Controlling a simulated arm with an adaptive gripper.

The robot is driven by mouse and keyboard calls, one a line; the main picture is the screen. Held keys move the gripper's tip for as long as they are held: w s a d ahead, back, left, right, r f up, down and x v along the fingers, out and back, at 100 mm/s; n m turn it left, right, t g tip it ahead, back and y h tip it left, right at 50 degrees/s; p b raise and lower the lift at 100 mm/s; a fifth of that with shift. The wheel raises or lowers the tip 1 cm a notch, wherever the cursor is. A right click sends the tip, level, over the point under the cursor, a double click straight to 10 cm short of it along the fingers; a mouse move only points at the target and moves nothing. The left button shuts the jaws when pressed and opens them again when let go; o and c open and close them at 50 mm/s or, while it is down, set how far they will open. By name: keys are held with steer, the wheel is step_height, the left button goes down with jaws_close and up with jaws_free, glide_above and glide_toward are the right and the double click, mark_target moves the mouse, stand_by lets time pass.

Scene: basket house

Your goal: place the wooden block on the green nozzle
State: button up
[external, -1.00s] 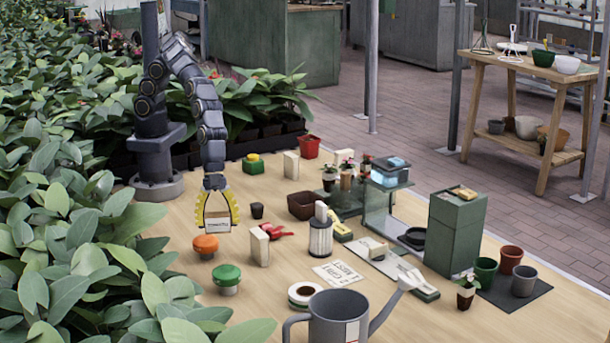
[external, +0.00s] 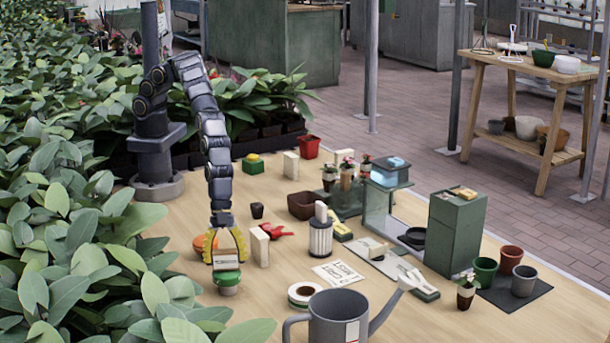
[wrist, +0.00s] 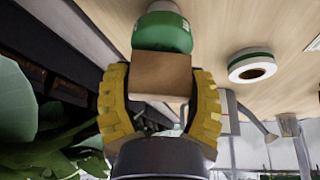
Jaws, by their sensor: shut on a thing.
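My gripper (external: 226,246), with yellow ridged fingers, is shut on the wooden block (external: 227,261). In the external view the block is just above the green nozzle (external: 227,279), close to its top. In the wrist view the block (wrist: 161,75) sits between the two fingers (wrist: 160,95), and the green nozzle (wrist: 162,32) shows right beyond it, partly covered by it. I cannot tell whether the block touches the nozzle. The orange nozzle (external: 199,243) is behind and to the left, partly hidden by the gripper.
A tape roll (external: 304,294) and a grey watering can (external: 338,312) are at the front right. Leaves (external: 110,260) crowd the left table edge.

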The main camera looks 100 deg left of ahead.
steer(key=o, duration=1)
steer(key=shift+f, duration=0.1)
steer(key=shift+c, duration=0.2)
